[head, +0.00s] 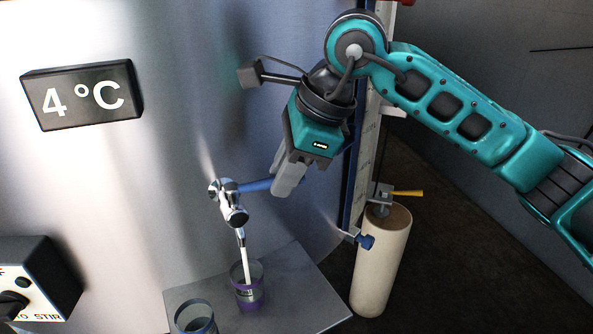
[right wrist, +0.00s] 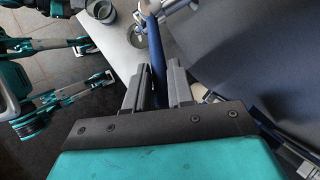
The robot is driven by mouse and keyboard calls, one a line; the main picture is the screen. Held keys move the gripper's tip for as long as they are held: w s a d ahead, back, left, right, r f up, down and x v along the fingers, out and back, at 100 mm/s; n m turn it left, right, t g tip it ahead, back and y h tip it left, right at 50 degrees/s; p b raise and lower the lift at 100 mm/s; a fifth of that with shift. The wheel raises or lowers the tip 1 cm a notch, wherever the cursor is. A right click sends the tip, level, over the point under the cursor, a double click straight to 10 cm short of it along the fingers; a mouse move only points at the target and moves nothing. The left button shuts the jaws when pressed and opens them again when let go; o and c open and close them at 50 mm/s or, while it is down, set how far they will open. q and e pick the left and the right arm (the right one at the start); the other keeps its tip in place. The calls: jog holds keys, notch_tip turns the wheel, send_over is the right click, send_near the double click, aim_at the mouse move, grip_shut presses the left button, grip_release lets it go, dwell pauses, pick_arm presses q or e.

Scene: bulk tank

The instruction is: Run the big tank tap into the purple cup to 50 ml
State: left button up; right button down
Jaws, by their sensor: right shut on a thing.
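The chrome tap (head: 232,207) sticks out of the big steel tank (head: 180,120), with a blue lever (head: 254,186) pointing right. My right gripper (head: 284,182) is shut on the lever's outer end; the lever also runs between the fingers in the right wrist view (right wrist: 156,52). A white stream (head: 243,258) runs from the spout down into the purple cup (head: 248,296). This clear cup has a purple rim and base and stands upright under the tap. Its liquid level is too small to read. My left gripper does not show.
The cup stands on a grey shelf (head: 300,287). A second, grey-blue cup (head: 195,318) stands at the shelf's front. A cream cylinder (head: 381,260) and a blue-edged upright gauge stand to the right. A 4 °C display (head: 82,95) and a control box (head: 38,280) are at left.

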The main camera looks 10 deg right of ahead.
jog(key=c, duration=1)
grip_release()
jog(key=shift+o, duration=0.2)
jog(key=v, duration=1.3)
jog(key=shift+p, duration=0.45)
